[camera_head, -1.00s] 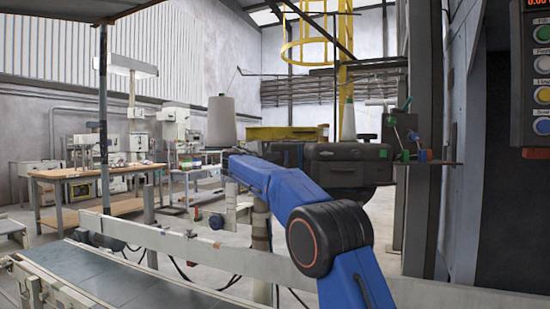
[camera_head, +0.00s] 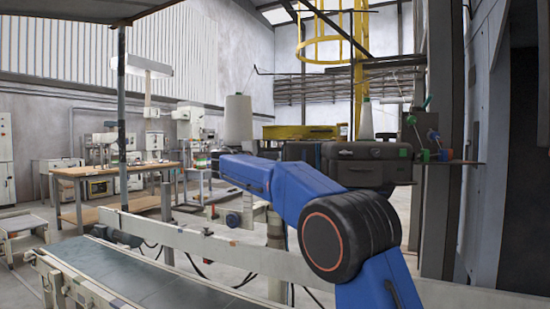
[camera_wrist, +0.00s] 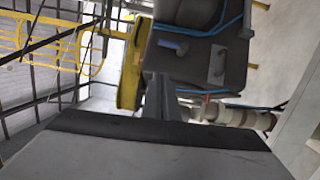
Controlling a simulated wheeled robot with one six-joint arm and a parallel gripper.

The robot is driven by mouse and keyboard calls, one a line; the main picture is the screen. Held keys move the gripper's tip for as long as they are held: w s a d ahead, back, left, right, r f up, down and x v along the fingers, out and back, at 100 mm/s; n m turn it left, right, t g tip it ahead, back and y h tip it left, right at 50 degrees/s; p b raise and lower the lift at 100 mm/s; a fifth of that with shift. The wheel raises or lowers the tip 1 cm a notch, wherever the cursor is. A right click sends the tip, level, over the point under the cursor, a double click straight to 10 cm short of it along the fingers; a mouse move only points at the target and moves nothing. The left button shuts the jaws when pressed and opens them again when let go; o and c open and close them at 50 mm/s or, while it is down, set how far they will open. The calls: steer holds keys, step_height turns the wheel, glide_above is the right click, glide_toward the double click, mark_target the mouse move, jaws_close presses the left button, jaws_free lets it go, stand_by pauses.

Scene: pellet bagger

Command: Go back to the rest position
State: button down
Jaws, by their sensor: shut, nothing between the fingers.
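My blue arm (camera_head: 290,195) with its black joint (camera_head: 350,237) reaches up from the lower right of the head view. It bends left in front of the dark sewing machine head (camera_head: 367,165). My gripper is not clearly seen there. In the wrist view my gripper (camera_wrist: 158,85) shows as narrow dark fingers, shut and empty, beyond a broad grey housing at the bottom. The machine head (camera_wrist: 200,60) and a yellow part (camera_wrist: 133,68) lie beyond the fingers; I cannot tell if anything touches them.
A conveyor belt (camera_head: 150,285) with a pale side rail (camera_head: 210,245) runs along the lower left. A white thread cone (camera_head: 238,122) stands above the arm's far end. A wooden workbench (camera_head: 110,172) is further back. A dark column (camera_head: 443,140) rises at the right.

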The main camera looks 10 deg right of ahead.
steer(key=s+d+f+m+g+y, duration=0.1)
steer(key=s+d+f+g+y, duration=0.1)
steer(key=s+d+f, duration=0.6)
steer(key=s+d+f+m+g+y, duration=0.2)
steer(key=s+d+f, duration=0.15)
steer(key=s, duration=0.95)
steer(key=s+d+f+m+g+y, duration=0.1)
steer(key=s+d+f+g+y, duration=0.1)
steer(key=s+d+f, duration=0.6)
steer(key=s+a+f+m+y, duration=0.2)
steer(key=s+f, duration=0.5)
steer(key=s, duration=0.4)
steer(key=s+a+f+m+g+y, duration=0.1)
steer(key=s+a+f+m+y, duration=0.1)
steer(key=s+f, duration=0.6)
steer(key=s+a+f+m+g+y, duration=0.1)
steer(key=s+f, duration=0.6)
steer(key=s, duration=0.9)
steer(key=shift+s+a+f+m+y, duration=0.2)
steer(key=shift+a+f+m+y, duration=0.2)
steer(key=shift+a+y, duration=0.55)
